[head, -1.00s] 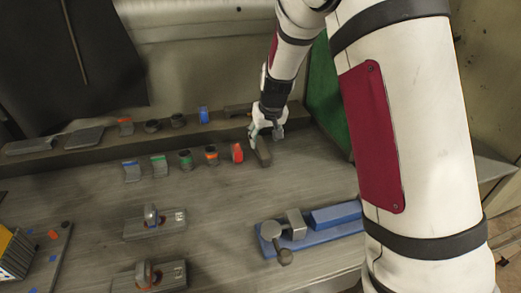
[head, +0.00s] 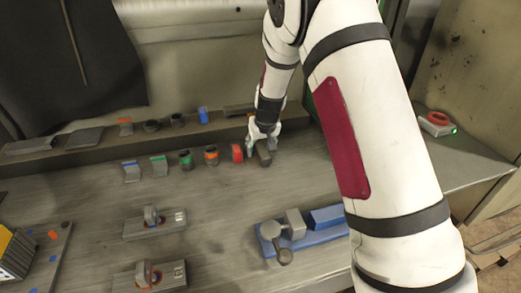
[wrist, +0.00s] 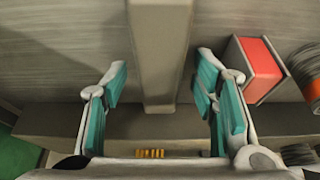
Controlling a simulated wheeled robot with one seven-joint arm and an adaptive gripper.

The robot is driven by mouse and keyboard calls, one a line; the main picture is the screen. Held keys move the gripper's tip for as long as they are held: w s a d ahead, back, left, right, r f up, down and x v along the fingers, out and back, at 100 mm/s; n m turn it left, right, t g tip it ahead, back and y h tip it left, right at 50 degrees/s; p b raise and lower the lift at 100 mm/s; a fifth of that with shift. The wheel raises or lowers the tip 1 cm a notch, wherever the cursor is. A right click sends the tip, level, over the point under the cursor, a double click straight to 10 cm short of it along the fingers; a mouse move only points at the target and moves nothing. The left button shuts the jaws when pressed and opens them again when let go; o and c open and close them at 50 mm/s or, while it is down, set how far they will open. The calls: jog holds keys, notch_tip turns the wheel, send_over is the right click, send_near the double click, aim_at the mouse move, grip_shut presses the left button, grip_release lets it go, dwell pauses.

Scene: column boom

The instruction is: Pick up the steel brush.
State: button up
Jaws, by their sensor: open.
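A long grey-brown bar (head: 264,154) lies on the bench under my gripper, pointing from the back shelf toward the front. I take it for the steel brush, but no bristles show on it. In the wrist view the bar (wrist: 160,45) runs down between the fingers, with a gap on each side. My gripper (head: 262,146) is open over it, pointing down. In the wrist view its teal pads stand apart on both sides of the bar (wrist: 160,102). The fingers hide part of the bar in the head view.
A red block (head: 237,152) stands close left of my gripper, also in the wrist view (wrist: 262,62). An orange-banded roll (head: 211,155) is beyond it. The raised back shelf (head: 90,140) holds several items. A blue vise-like fixture (head: 300,235) sits in front. Bench between is clear.

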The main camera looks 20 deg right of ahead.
jog(key=shift+f, duration=0.2)
dwell(0.3)
jog(key=shift+c, duration=0.5)
grip_shut()
